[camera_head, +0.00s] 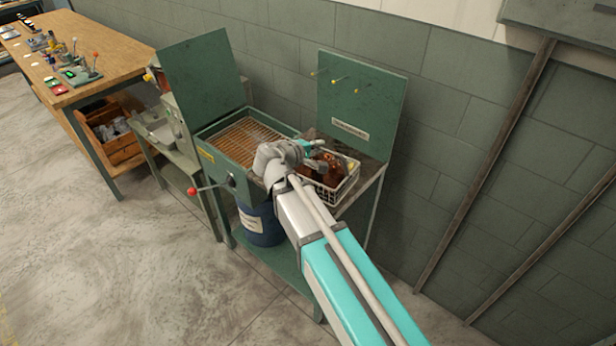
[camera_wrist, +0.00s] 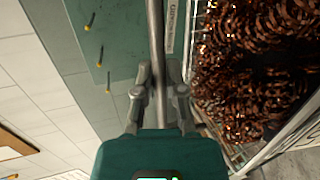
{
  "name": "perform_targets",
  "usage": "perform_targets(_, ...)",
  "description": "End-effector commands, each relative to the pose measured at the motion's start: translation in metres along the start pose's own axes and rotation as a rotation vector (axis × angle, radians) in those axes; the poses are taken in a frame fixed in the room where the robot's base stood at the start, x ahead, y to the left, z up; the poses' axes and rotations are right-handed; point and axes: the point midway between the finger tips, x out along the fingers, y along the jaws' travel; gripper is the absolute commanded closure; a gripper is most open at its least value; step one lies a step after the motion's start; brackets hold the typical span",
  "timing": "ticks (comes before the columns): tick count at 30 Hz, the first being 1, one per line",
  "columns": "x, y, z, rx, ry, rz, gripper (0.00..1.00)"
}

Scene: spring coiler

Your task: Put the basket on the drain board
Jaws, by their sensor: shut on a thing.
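The basket (camera_head: 343,191) is a pale wire basket filled with copper-brown coils. It is over the drain board (camera_head: 374,168), the grey surface right of the green tank; I cannot tell whether it rests on it or hangs just above. My gripper (camera_head: 308,150) is at the basket's far left side, partly hidden by my arm. In the wrist view my gripper (camera_wrist: 158,88) is shut around a grey bar (camera_wrist: 155,30), seemingly the basket's handle. The basket's wire side (camera_wrist: 199,35) and coils fill the right of that view. The basket's underside is hidden.
A green tank (camera_head: 214,148) with a brown grid inside and a raised lid (camera_head: 203,72) stands left. A green back panel (camera_head: 361,95) with yellow-tipped pegs rises behind the board. A red-knobbed lever (camera_head: 192,191) sticks out in front. A blue drum (camera_head: 262,224) stands below.

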Motion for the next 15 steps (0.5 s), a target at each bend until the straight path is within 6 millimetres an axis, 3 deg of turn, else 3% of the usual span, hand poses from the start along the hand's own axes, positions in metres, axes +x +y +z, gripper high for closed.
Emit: perform_targets(15, -0.025, 0.007, 0.012, 0.031, -0.023, -0.003, 1.0)
